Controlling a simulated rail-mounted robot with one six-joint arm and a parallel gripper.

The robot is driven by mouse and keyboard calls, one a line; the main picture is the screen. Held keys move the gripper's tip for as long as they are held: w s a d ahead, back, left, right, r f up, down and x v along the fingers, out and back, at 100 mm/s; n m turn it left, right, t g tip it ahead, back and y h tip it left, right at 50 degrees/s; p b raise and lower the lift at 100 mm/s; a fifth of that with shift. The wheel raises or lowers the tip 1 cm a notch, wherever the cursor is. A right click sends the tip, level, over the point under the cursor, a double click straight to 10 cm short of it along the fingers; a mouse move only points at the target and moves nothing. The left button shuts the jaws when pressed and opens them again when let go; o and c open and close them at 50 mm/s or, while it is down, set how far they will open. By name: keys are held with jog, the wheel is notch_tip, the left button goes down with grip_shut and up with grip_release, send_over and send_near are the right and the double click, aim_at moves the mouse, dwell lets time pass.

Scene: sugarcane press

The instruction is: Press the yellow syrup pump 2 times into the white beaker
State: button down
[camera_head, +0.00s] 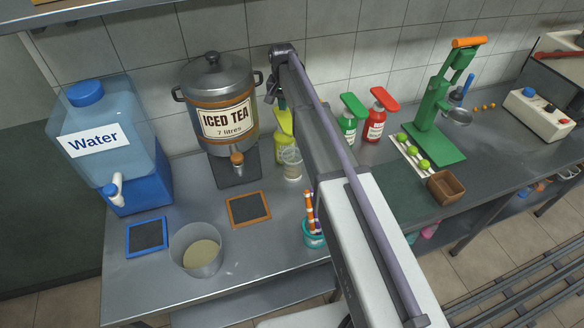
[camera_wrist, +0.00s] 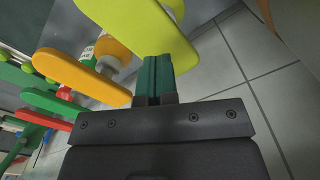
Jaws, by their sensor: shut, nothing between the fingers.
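The yellow syrup pump (camera_head: 284,136) stands at the back of the counter, its upper part partly covered by my arm in the head view. Its yellow-green pump head (camera_wrist: 140,25) fills the top middle of the wrist view. My gripper (camera_wrist: 155,62) is shut and empty, its teal fingertips at the edge of this pump head; I cannot tell if they touch it. In the head view my gripper (camera_head: 282,102) is just above the pump. A small whitish, see-through beaker (camera_head: 291,164) stands upright in front of the pump.
An orange pump head (camera_wrist: 83,76), green (camera_head: 349,120) and red (camera_head: 376,116) pumps stand nearby. The iced tea urn (camera_head: 215,85) is left of the yellow pump. A clear vessel (camera_head: 196,250) with pale liquid and a pen cup (camera_head: 313,234) stand nearer the front.

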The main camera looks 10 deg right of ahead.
aim_at(284, 115)
dwell(0.3)
jog(key=shift+f+b, duration=2.5)
jog(key=shift+b, duration=0.05)
notch_tip(284, 115, up, 5)
jog(key=p, duration=0.5)
jog(key=shift+f, duration=0.15)
jog(key=shift+f+b, duration=2.5)
jog(key=shift+b, duration=0.1)
jog(key=shift+r, duration=0.15)
notch_tip(284, 115, up, 5)
jog(key=p, duration=0.5)
